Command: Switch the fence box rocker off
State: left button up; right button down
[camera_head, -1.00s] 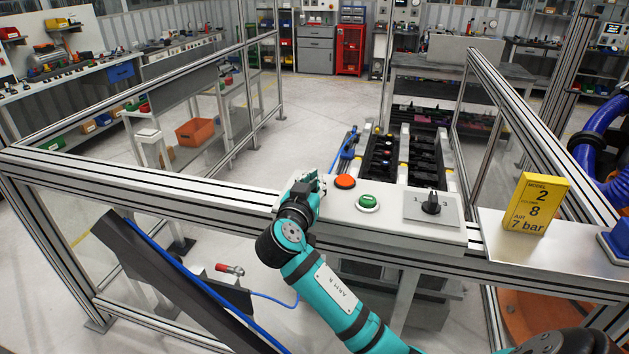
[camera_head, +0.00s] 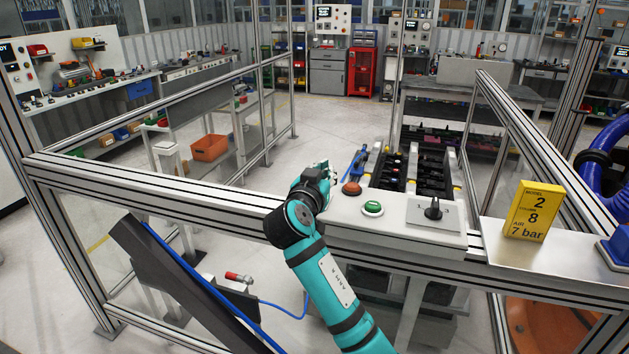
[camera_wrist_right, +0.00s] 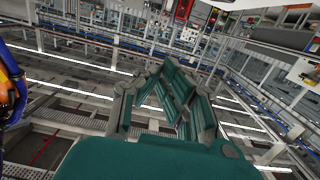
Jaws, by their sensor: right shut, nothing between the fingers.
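The fence box (camera_head: 400,228) is a pale box on the fence's top rail in the head view. Its top carries an orange button (camera_head: 352,188), a green button (camera_head: 373,208) and a black rotary knob (camera_head: 433,209) on a grey plate. No rocker can be made out; my right arm hides the box's left end. My right gripper (camera_head: 325,172) is shut and empty, at the box's left end, left of the orange button. Whether it touches the box cannot be told. The right gripper (camera_wrist_right: 185,110) also shows in the wrist view, over fence rails and floor. My left gripper is not in view.
A yellow sign (camera_head: 532,212) stands on a shelf right of the box. Fence rails (camera_head: 150,188) run left and back. A dark sloping panel with a blue hose (camera_head: 195,285) is at lower left. Black racks (camera_head: 415,175) lie behind the box.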

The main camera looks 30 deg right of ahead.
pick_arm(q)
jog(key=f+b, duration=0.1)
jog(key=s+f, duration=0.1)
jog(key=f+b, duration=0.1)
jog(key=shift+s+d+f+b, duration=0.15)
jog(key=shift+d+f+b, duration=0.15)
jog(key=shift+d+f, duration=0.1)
pick_arm(e)
jog(key=s+a+r, duration=0.2)
jog(key=s+a, duration=0.2)
jog(key=a, duration=0.1)
jog(key=shift+r, duration=0.1)
